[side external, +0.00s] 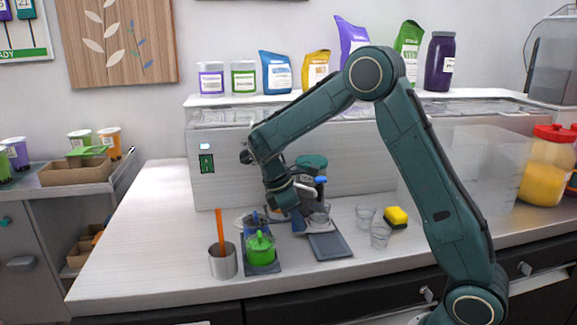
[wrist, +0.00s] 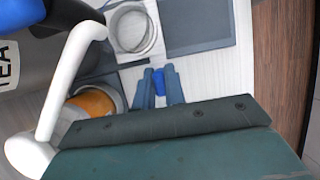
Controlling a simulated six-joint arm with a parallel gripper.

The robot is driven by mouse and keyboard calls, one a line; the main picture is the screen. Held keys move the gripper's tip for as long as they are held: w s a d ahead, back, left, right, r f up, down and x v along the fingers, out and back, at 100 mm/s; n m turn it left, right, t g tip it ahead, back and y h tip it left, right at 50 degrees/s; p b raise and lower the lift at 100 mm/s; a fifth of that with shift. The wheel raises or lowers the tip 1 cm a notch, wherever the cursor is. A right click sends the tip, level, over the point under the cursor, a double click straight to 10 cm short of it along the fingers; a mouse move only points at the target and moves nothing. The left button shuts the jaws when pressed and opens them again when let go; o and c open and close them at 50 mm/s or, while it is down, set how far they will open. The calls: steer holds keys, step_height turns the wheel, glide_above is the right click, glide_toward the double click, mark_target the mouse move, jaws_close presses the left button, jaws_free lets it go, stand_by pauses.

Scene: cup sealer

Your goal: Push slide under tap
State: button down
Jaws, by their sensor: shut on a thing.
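My gripper (side external: 298,224) points down at the front of the tea dispenser. In the wrist view its fingers (wrist: 160,92) are closed around a small bright blue piece (wrist: 159,80), seemingly the slide's handle. The slide (wrist: 120,66) is a dark flat part beside the fingers, and its joint to the blue piece is unclear. A clear round cup (wrist: 132,30) sits by it; it also shows in the side view (side external: 319,217). The tap has a blue-tipped lever (side external: 320,180) above the cup. A white curved handle (wrist: 62,85) and a round opening with orange contents (wrist: 95,103) are left of my fingers.
A dark mat (side external: 330,246) lies in front of the dispenser. Left stand a green lidded container (side external: 260,248) and a metal cup with an orange stick (side external: 222,263).

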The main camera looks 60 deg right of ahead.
steer(key=shift+w+d+r, duration=0.1)
steer(key=shift+w+d, duration=0.1)
steer(key=c, duration=1.5)
jaws_free()
steer(key=shift+o, duration=0.2)
steer(key=v, duration=1.1)
steer(key=shift+r, duration=0.3)
steer(key=shift+a, duration=0.15)
steer(key=shift+r, duration=0.15)
